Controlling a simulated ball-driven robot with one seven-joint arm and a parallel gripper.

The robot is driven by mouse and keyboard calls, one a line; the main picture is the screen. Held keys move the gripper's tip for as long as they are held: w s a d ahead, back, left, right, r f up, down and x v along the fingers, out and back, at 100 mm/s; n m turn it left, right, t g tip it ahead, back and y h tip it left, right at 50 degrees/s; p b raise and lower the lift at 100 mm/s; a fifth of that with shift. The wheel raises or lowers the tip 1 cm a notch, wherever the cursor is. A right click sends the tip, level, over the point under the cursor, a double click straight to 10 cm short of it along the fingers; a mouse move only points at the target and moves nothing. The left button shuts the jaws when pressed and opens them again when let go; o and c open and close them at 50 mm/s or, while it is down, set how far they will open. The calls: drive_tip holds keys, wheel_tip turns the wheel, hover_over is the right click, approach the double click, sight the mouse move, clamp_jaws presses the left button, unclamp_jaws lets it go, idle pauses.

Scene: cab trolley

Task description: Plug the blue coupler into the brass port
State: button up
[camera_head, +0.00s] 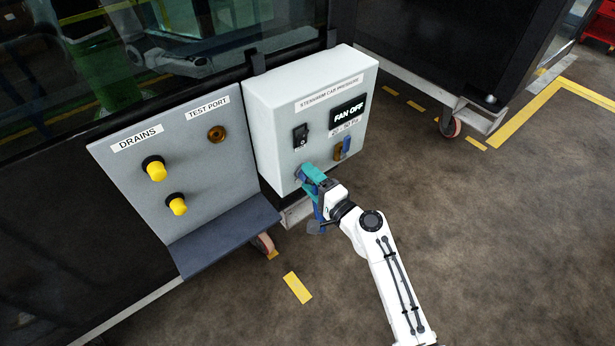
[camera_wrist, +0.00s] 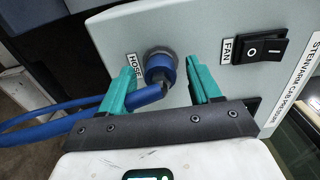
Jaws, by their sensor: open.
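The blue coupler (camera_wrist: 160,68) sits on a grey round fitting on the face of the pale control box, beside a HOSE label. Its blue hose (camera_wrist: 50,115) bends off to the left. My gripper (camera_wrist: 162,62) is open, with one teal finger on each side of the coupler; whether either finger touches it cannot be told. In the head view my gripper (camera_head: 312,177) is at the box's lower left corner and hides most of the coupler. The brass port (camera_head: 216,134) is on the grey panel to the left, under the TEST PORT label, and looks empty.
Two yellow caps (camera_head: 156,170) stick out under DRAINS. A dark shelf (camera_head: 225,237) juts out below the panel.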

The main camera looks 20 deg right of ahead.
sight(314, 184)
idle(0.8)
clamp_jaws()
idle(0.4)
drive_tip(key=shift+s, duration=0.1)
drive_tip(key=shift+v, duration=2.9)
drive_tip(key=shift+d, duration=0.1)
